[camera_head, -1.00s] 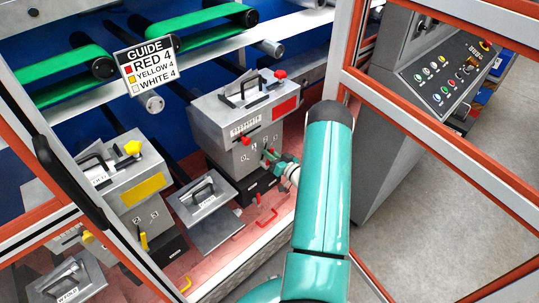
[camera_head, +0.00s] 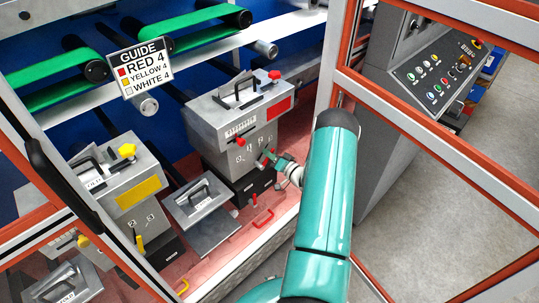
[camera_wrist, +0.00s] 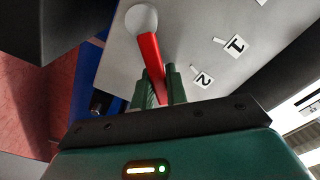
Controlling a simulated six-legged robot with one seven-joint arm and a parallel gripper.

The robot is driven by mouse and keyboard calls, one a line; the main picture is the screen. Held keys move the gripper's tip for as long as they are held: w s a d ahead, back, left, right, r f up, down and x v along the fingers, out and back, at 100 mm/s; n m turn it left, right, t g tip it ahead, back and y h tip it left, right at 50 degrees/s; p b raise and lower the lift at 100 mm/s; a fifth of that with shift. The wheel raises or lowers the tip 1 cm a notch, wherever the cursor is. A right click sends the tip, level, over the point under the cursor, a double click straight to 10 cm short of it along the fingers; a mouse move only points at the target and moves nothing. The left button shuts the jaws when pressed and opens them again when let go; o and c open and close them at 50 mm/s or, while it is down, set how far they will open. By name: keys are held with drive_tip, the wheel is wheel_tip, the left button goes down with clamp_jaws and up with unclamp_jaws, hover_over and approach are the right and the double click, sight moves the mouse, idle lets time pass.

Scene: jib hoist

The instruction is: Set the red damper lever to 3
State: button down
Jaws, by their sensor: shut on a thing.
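The red damper lever (camera_wrist: 150,58) runs from a round grey pivot (camera_wrist: 141,20) down between my fingers in the wrist view. My gripper (camera_wrist: 160,88) is shut on the lever's free end. The plate beside it carries a "2" (camera_wrist: 203,78) and a "1" (camera_wrist: 235,45), each with a tick. The lever lies past the 2, on the side away from the 1. No 3 can be seen in the wrist view. In the head view my gripper (camera_head: 266,160) is at the front of the grey unit with the red panel (camera_head: 279,106); the lever is mostly hidden there.
A guide sign (camera_head: 146,69) reads red 4, yellow 4, white 4. A similar unit with a yellow panel (camera_head: 138,193) stands at left. A grey lidded box (camera_head: 199,200) and a red floor handle (camera_head: 263,218) are near my gripper. Orange-edged door frames (camera_head: 440,150) flank my arm.

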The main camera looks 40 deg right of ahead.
drive_tip(key=c, duration=1.4)
unclamp_jaws()
drive_tip(key=shift+s, duration=0.1)
drive_tip(key=s, duration=1.3)
drive_tip(key=shift+s+d, duration=0.2)
drive_tip(key=shift+s, duration=0.15)
